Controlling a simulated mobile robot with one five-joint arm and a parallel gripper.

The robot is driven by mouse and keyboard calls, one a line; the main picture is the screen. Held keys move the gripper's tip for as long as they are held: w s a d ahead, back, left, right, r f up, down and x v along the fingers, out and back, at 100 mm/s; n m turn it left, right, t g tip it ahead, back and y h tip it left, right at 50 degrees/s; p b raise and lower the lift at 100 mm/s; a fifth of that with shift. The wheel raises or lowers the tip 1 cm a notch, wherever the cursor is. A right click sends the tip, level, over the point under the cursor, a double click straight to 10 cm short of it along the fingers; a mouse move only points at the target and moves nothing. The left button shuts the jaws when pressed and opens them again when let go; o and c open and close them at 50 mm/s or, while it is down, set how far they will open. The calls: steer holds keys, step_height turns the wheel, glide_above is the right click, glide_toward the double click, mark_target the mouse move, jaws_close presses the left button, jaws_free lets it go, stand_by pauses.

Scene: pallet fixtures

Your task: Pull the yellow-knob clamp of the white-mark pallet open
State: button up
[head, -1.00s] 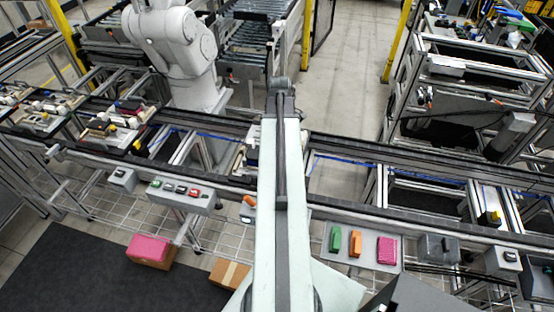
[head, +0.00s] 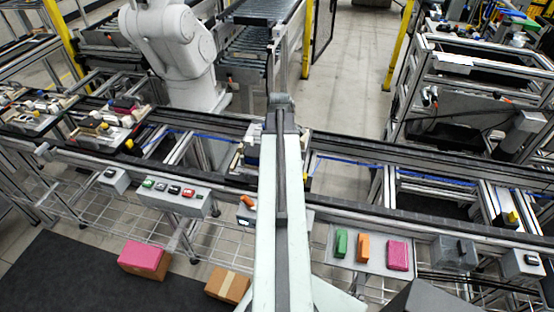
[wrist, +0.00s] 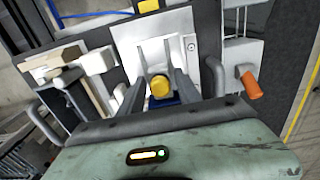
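In the wrist view a yellow knob (wrist: 160,87) stands on a blue base (wrist: 172,100) in front of a pale plate (wrist: 155,42). My gripper (wrist: 158,80) has its two grey fingers apart, one on each side of the knob. I see no clear contact with it. The lower part of the clamp is hidden behind my gripper body. In the head view my arm covers most of the pallet (head: 238,160); only its edges show, and the knob and gripper tips are hidden. I cannot make out a white mark for certain.
Another yellow part (wrist: 148,6) shows at the wrist view's top edge. An orange handle (wrist: 250,86) is at right, and pale blocks (wrist: 98,60) are at left. In the head view, other loaded pallets (head: 105,125) sit left on the conveyor. A tray of coloured blocks (head: 378,268) is at front right.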

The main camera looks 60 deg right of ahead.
jaws_close()
steer(key=shift+s+d, duration=0.1)
steer(key=shift+s, duration=0.05)
steer(key=shift+s+d, duration=0.2)
steer(key=shift+s, duration=0.35)
steer(key=shift+s+d, duration=0.15)
steer(key=shift+s, duration=0.35)
steer(key=shift+o, duration=1)
jaws_free()
step_height(320, 180, up, 8)
steer(key=p, duration=0.8)
